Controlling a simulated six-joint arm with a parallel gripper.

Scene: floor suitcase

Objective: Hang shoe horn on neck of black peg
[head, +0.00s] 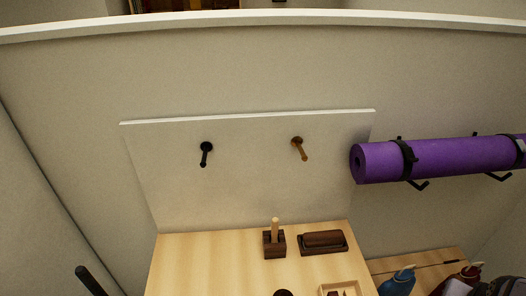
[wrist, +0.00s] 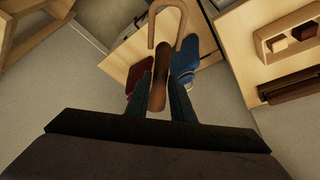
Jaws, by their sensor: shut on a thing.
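The black peg (head: 205,153) sticks out from a pale board on the wall, left of a brown peg (head: 299,149). The shoe horn (wrist: 159,88) shows in the wrist view, with a brown body and a light wooden hook (wrist: 166,20) at its far end. My gripper (wrist: 160,85) has its two dark fingers on either side of the shoe horn's body and is shut on it. Neither my gripper nor the shoe horn is clear in the head view, and the black peg is not in the wrist view.
Below the board (head: 250,195) is a wooden top (head: 210,265) with a dark brush block (head: 323,242) and a small holder (head: 274,243). A purple rolled mat (head: 435,158) rests on hooks at right. Blue (head: 398,283) and red bottles stand low at right. The wall around the black peg is clear.

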